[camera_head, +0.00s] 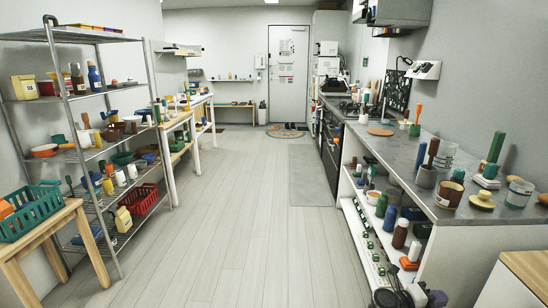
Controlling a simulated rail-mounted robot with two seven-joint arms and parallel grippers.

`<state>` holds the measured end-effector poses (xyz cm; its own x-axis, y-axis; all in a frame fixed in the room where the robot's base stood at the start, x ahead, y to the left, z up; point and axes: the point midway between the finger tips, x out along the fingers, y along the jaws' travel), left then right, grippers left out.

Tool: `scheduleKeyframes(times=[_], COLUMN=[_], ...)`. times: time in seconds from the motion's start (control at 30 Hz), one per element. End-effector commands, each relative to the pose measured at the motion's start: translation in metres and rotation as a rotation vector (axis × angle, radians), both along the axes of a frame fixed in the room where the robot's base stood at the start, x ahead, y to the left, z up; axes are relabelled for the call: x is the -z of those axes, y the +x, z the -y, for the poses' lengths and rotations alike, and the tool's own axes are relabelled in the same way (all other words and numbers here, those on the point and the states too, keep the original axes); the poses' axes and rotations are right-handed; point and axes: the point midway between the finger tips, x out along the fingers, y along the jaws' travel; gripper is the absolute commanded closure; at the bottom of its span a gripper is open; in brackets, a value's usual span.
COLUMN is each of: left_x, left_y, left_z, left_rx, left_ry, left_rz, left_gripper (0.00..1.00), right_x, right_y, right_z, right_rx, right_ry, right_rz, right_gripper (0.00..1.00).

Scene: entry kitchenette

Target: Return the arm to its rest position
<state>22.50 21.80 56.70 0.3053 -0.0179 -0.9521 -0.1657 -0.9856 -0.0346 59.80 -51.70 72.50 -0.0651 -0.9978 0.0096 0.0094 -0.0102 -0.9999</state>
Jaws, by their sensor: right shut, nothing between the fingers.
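My right gripper (408,264) shows small and dark at the bottom right, with part of my right arm below it. It is shut and holds nothing. It appears in front of the lower shelf of the right-hand counter; I cannot tell whether it touches anything there. My left gripper and left arm are not in view.
The grey counter (388,146) on the right carries cups, jars and wooden pieces, with bottles on its lower shelves. A metal rack (103,91) and a wooden stand with a teal basket (30,211) are on the left. The floor (238,220) between is clear.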

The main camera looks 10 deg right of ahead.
Motion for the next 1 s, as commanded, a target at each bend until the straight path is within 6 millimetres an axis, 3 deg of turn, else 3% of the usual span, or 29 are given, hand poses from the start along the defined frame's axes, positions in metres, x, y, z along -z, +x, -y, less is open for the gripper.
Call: scheduleKeyframes(times=[0.17,0.27,0.37,0.53,0.67,0.8,0.9,1.0], left_x=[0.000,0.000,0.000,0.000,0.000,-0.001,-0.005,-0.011], left_y=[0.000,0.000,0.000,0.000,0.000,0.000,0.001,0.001], left_z=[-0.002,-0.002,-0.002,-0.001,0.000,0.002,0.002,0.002], left_rx=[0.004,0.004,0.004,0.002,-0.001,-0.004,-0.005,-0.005], left_ry=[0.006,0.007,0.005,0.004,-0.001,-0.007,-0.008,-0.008], left_rz=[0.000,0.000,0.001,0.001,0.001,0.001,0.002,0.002], left_gripper=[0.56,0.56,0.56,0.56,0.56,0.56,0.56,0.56], right_x=[-0.012,-0.031,-0.056,-0.109,-0.150,-0.182,-0.184,-0.171], right_y=[0.056,0.083,0.104,0.126,0.128,0.113,0.089,0.053], right_z=[-0.006,-0.014,-0.025,-0.061,-0.094,-0.131,-0.156,-0.179], right_rx=[-0.348,-0.552,-0.743,-1.049,-1.251,-1.425,-1.525,-1.600], right_ry=[-0.069,-0.139,-0.221,-0.389,-0.525,-0.655,-0.708,-0.726], right_rz=[-0.031,-0.057,-0.096,-0.210,-0.350,-0.568,-0.778,-1.032], right_gripper=[1.00,1.00,1.00,1.00,1.00,1.00,1.00,1.00])
